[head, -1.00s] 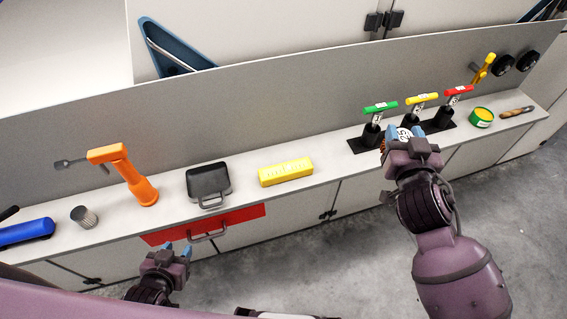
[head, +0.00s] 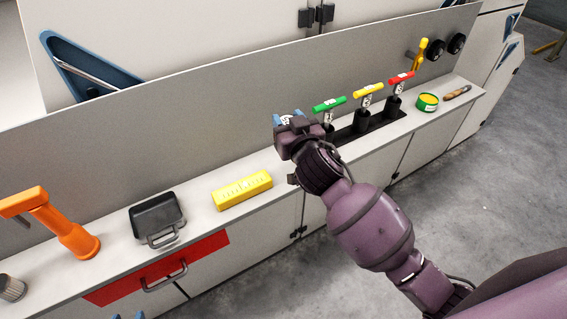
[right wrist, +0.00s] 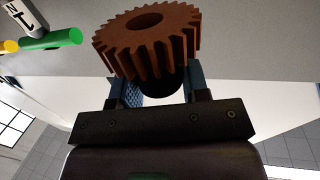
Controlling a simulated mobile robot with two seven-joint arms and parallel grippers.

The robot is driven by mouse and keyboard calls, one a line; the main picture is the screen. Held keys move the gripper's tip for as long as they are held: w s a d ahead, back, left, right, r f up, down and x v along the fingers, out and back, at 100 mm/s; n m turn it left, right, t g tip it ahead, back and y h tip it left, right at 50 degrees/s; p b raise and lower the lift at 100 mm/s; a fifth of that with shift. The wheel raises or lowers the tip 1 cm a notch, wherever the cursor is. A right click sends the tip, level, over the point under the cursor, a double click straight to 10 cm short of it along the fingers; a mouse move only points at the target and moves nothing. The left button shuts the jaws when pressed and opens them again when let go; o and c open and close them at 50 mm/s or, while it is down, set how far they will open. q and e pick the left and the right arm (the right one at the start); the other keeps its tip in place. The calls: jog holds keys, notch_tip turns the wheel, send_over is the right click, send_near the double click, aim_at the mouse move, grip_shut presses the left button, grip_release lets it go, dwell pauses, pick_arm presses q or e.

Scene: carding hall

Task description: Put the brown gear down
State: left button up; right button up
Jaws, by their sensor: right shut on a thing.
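The brown gear (right wrist: 147,38), a toothed wheel with a central hole and a dark hub below, shows in the right wrist view. My right gripper (right wrist: 160,90) is shut on its hub, with a blue-sided finger on each side. In the head view my right gripper (head: 288,120) is over the bench top (head: 200,222), left of the green-handled tool (head: 330,104). The gear is hidden behind it there, and its height above the bench is unclear. Only blue tips of my left gripper (head: 127,316) show at the bottom edge.
Yellow-handled (head: 368,90) and red-handled (head: 401,77) tools, and a green-yellow tin (head: 428,102), stand right. Bare bench shows between block and green tool.

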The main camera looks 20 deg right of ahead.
notch_tip(320, 180, down, 8)
jog(key=shift+b, duration=0.8)
notch_tip(320, 180, down, 4)
jog(key=shift+f+b, duration=0.15)
jog(key=shift+b, duration=0.5)
jog(key=shift+f, duration=0.35)
jog(key=o, duration=0.9)
jog(key=shift+r, duration=0.1)
jog(key=shift+o, duration=0.3)
jog(key=shift+s+r, duration=0.1)
jog(key=shift+r, duration=0.1)
pick_arm(q)
jog(key=shift+s+f, duration=0.2)
jog(key=shift+f, duration=0.85)
jog(key=shift+s+f, duration=0.15)
jog(key=shift+f, duration=0.85)
pick_arm(e)
jog(key=s+d, duration=0.1)
jog(key=s, duration=1)
jog(key=shift+s+r, duration=0.25)
jog(key=shift+s, duration=0.15)
